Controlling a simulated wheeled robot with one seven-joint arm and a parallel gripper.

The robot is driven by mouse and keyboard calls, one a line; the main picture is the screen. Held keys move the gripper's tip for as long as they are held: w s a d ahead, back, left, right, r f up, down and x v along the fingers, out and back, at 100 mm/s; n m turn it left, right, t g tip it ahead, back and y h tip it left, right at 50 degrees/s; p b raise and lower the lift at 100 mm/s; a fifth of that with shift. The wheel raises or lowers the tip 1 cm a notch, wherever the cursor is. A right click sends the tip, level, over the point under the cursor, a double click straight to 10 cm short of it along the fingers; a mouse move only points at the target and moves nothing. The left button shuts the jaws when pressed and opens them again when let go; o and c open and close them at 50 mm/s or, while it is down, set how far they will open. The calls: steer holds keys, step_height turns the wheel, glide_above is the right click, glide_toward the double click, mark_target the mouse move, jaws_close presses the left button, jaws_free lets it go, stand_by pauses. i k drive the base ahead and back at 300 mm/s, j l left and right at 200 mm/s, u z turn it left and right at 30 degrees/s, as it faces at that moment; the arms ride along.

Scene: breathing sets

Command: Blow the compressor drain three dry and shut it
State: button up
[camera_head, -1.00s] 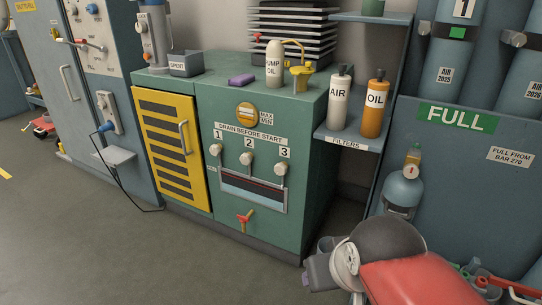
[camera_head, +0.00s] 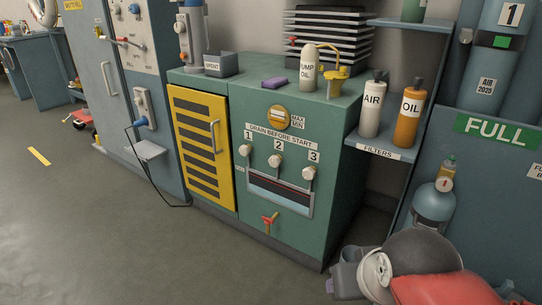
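The green compressor (camera_head: 342,203) stands in the middle of the head view. Its front carries three drain knobs under the label "DRAIN BEFORE START". Drain three (camera_head: 309,173) is the right one, a pale knob under the number 3. Drain one (camera_head: 245,150) and drain two (camera_head: 275,160) are to its left. A dark-and-pale tray window (camera_head: 280,194) sits below them, and a red-handled valve (camera_head: 270,222) is lower down. I cannot tell whether drain three is open. My arm shows at the lower right, grey and red; its gripper fingers cannot be made out.
A shelf at right holds the AIR bottle (camera_head: 372,107) and the OIL bottle (camera_head: 408,112). A blue-grey cylinder (camera_head: 433,205) stands at right. The floor in front is clear.

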mark_target(309, 174)
steer(key=l+u, duration=0.75)
steer(key=k+l+u, duration=0.15)
steer(key=l+u, duration=0.25)
